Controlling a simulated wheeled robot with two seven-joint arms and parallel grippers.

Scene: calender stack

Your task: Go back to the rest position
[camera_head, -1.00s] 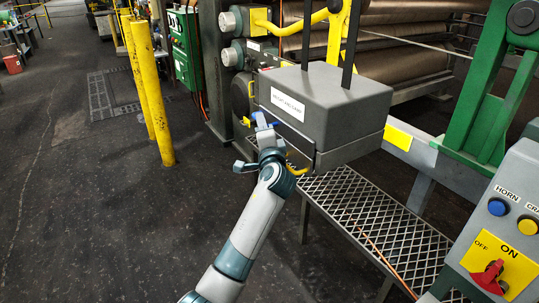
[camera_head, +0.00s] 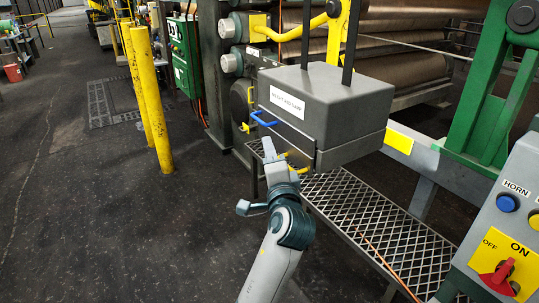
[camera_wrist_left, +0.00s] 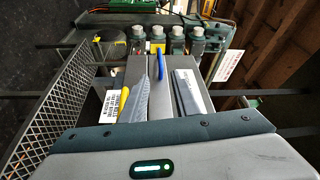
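The grey box labelled as a weight (camera_head: 330,100) hangs from two dark straps above the grating. It has a blue handle (camera_head: 263,119) and, lower down, a yellow handle (camera_head: 294,163). My left gripper (camera_head: 269,150) is in front of and below the blue handle, apart from it. It holds nothing that I can see; the gap between its fingers is not clear. In the left wrist view the blue handle (camera_wrist_left: 160,62) stands beyond the grey finger (camera_wrist_left: 141,100), and the yellow handle (camera_wrist_left: 123,102) is partly hidden. My right gripper is not in view.
Metal grating (camera_head: 385,225) lies below the box. A control panel (camera_head: 510,225) with a red switch stands at the right. Yellow posts (camera_head: 148,100) and a green cabinet (camera_head: 184,55) stand to the left. The dark floor on the left is open.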

